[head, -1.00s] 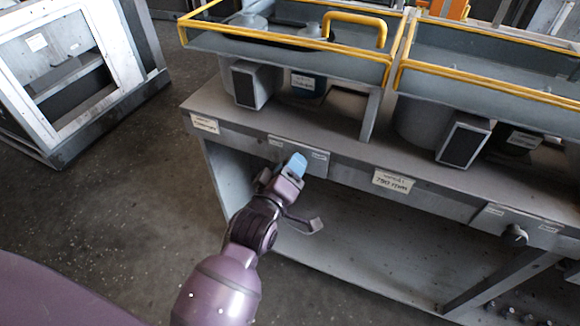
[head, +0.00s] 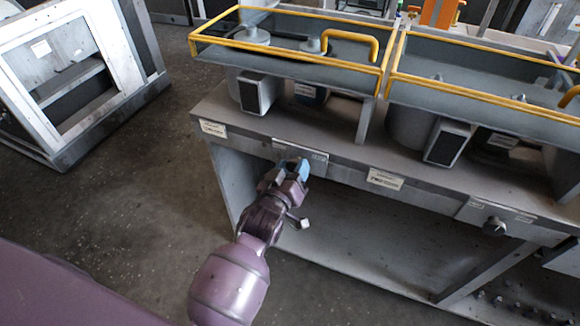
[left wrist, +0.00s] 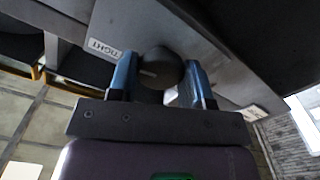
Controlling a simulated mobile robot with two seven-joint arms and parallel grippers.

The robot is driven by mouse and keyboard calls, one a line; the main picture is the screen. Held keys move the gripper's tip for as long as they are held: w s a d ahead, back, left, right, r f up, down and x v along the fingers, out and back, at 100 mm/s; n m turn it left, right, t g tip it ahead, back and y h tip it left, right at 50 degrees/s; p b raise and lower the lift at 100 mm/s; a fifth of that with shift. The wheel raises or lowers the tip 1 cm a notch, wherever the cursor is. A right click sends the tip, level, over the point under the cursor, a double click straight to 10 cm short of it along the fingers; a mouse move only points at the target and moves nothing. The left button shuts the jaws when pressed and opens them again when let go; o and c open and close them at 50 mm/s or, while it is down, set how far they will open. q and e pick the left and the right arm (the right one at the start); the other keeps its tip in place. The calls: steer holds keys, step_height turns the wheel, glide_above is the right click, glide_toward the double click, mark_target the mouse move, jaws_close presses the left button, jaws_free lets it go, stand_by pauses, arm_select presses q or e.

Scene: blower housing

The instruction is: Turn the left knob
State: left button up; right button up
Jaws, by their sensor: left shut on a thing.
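The left knob (left wrist: 160,70) is a dark round knob with a light pointer line, on a grey panel plate in the left wrist view. A label reading "TIGHT" sits beside it. My left gripper (left wrist: 158,84) has its blue fingers on either side of the knob and is shut on it. In the head view my left gripper (head: 293,167) is at the left plate (head: 318,163) on the front of the bench, and it hides the knob. My right gripper is not in view.
The bench (head: 250,127) carries housings and trays with yellow rails (head: 330,62). A second knob (head: 494,226) is on the right front plate. The space under the bench is open. A grey metal frame (head: 70,90) stands at the far left.

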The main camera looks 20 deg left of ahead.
arm_select(q)
steer(key=m+p, duration=0.2)
steer(key=m, duration=0.2)
steer(key=shift+r, duration=0.15)
steer(key=shift+m, duration=0.7)
steer(key=shift+p, duration=0.3)
steer(key=shift+m, duration=0.3)
steer(key=o, duration=0.9)
steer(key=shift+s, duration=0.1)
steer(key=shift+s+a+p, duration=0.15)
steer(key=shift+s+p, duration=0.3)
steer(key=shift+s, duration=4.9)
